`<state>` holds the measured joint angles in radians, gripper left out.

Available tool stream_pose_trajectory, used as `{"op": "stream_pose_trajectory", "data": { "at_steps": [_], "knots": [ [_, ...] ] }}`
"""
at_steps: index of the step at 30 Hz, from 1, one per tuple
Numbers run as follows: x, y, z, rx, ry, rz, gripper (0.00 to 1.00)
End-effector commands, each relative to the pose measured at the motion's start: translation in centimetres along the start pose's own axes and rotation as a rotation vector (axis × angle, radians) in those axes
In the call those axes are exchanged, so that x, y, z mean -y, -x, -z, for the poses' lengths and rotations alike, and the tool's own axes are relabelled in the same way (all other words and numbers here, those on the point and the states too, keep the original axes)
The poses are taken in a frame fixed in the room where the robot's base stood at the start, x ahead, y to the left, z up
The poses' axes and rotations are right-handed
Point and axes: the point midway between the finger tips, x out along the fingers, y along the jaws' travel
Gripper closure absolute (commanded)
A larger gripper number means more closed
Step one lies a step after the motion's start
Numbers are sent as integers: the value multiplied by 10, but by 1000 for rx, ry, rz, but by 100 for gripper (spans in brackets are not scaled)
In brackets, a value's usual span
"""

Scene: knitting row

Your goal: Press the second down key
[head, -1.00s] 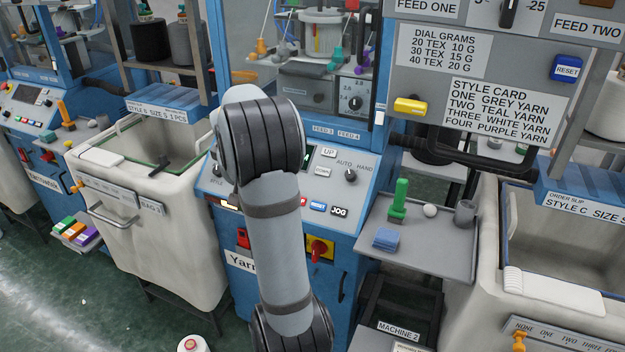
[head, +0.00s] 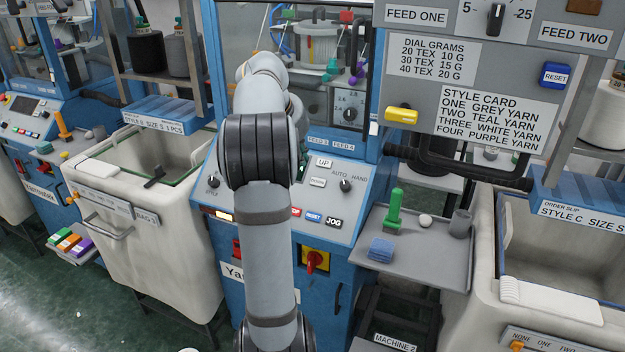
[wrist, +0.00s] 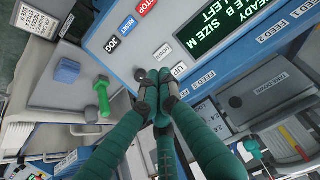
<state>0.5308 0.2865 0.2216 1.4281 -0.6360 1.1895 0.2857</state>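The white DOWN key (head: 317,182) sits on the sloped grey panel of the blue machine, just below the white UP key (head: 324,162). In the wrist view, the DOWN key (wrist: 165,47) and the UP key (wrist: 179,69) lie just beyond my fingertips.
The AUTO/HAND knob (head: 346,185) is right of the keys. STOP, RESET (head: 314,216) and JOG (head: 334,221) keys sit lower on the panel. A grey side tray (head: 420,262) holds a green tool (head: 395,215) and a blue block (head: 381,249). A display (wrist: 225,35) is beside the keys.

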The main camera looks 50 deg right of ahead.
Motion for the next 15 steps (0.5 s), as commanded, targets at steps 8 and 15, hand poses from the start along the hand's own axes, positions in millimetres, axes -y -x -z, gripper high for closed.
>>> {"op": "stream_pose_trajectory", "data": {
  "at_steps": [8,15],
  "knots": [
    [0,-7,-1,2,3,-1,100],
    [0,-46,-2,5,5,-2,100]
  ]
}}
